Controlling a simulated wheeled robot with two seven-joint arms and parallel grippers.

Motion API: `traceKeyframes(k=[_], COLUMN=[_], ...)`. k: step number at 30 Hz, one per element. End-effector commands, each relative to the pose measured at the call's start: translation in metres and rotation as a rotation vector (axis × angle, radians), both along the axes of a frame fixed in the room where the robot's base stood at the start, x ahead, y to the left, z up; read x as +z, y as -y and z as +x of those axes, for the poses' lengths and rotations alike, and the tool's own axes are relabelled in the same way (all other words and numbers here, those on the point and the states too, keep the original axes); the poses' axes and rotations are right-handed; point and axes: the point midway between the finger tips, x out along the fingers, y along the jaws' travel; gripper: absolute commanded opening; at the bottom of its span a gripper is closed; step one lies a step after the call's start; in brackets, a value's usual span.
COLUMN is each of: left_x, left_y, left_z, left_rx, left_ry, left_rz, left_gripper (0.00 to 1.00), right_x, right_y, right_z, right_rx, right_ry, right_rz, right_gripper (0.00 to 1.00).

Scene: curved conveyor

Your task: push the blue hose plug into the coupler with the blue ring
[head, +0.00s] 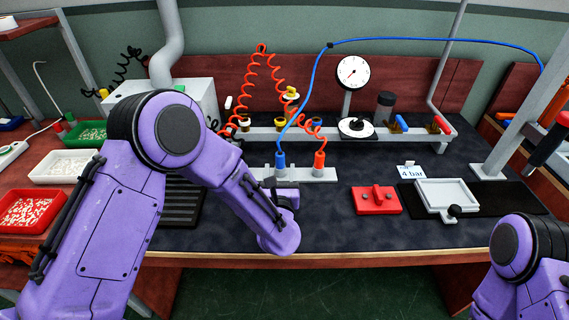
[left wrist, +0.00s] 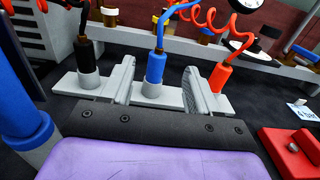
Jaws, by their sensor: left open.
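The blue hose plug (head: 280,160) stands upright in a light grey holder (head: 322,175), with its blue hose rising from the top. In the left wrist view the blue plug (left wrist: 155,66) is between the fingers of my left gripper (left wrist: 159,82), which are open with gaps on both sides. In the head view my left gripper (head: 285,190) is at the front of the holder, partly hidden by my arm. My right gripper is out of view.
A red plug (head: 319,160) stands right of the blue one; a black plug (left wrist: 85,52) stands left. A pressure gauge (head: 352,72) rises behind the rail (head: 350,137). A red block (head: 376,200) and grey tray (head: 447,184) lie to the right. The front middle is clear.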

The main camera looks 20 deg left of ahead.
Motion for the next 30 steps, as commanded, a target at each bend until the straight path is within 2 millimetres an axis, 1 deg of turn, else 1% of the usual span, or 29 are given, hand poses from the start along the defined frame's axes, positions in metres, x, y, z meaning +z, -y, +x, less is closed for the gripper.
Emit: traceKeyframes(k=[1, 5, 8, 12, 17, 22, 24, 27, 30], left_x=[-0.014, -0.024, -0.023, -0.022, -0.022, -0.023, -0.024, -0.025, -0.026], left_y=[0.0, -0.001, -0.004, -0.012, -0.016, -0.026, -0.028, -0.03, -0.03], left_z=[0.0, 0.0, 0.01, 0.035, 0.054, 0.083, 0.094, 0.101, 0.101], left_rx=[0.001, 0.002, 0.004, 0.003, 0.001, 0.0, 0.001, -0.001, -0.002], left_ry=[0.0, 0.0, 0.001, 0.0, -0.001, 0.0, 0.0, -0.001, -0.002], left_rz=[0.0, 0.001, 0.0, 0.002, 0.003, 0.003, 0.003, 0.002, 0.002], left_gripper=[0.6, 0.6, 0.6, 0.6, 0.6, 0.6, 0.6, 0.6, 0.6], right_x=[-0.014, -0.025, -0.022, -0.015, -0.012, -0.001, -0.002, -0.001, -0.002], right_y=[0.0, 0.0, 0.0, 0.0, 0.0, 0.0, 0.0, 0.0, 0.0], right_z=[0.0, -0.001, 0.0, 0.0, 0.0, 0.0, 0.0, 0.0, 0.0], right_rx=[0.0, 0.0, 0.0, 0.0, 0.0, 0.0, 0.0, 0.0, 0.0], right_ry=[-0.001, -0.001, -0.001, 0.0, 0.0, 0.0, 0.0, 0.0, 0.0], right_rz=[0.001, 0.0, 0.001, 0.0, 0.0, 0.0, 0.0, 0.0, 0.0], right_gripper=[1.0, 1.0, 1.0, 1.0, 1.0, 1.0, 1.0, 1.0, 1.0])
